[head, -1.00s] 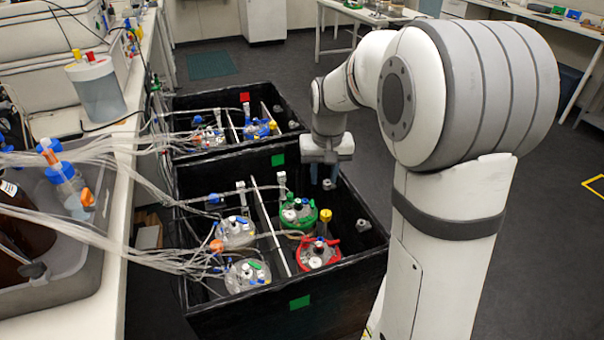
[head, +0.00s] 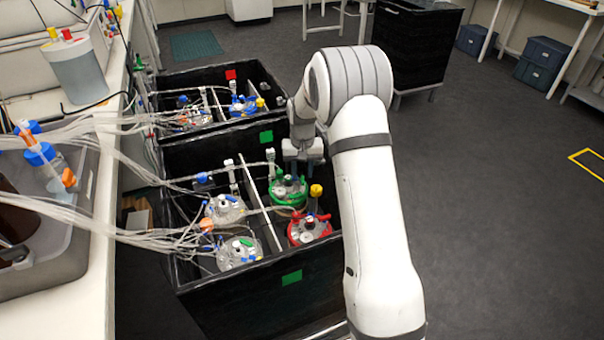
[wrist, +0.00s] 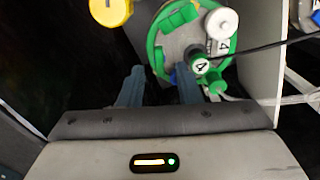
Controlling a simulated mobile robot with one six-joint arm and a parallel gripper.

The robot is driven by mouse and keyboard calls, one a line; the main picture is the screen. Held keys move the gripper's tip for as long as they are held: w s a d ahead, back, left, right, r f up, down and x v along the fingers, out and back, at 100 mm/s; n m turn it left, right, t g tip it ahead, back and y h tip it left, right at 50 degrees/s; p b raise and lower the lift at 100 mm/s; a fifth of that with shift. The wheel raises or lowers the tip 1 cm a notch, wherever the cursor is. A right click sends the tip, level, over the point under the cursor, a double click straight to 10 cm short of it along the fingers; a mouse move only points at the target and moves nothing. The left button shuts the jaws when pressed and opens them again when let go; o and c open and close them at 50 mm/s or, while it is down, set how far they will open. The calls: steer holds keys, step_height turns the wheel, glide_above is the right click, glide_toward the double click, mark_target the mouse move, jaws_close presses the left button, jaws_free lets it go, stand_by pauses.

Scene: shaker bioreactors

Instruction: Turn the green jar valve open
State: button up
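The green-ringed jar (head: 289,190) stands in the right part of the nearer black box, behind the red-ringed jar. In the wrist view the green jar (wrist: 195,45) fills the upper middle. Its lid carries green pieces (wrist: 180,18), a white cap (wrist: 222,24), number 4 labels and a green lever-like fitting (wrist: 216,82) at the near rim. I cannot tell which green piece is the valve. My gripper (head: 303,160) hangs above the jar's back right side. In the wrist view my gripper's fingers (wrist: 158,82) are apart and empty, beside the jar's near rim. The right fingertip overlaps the rim in view.
Two clear jars (head: 238,252) stand left of the white divider (head: 266,215). Box walls (head: 265,300) surround them. Tubes run left to the bench.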

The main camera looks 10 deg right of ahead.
steer(key=shift+f, duration=0.7)
jaws_close()
steer(key=shift+a, duration=0.2)
steer(key=shift+d, duration=0.15)
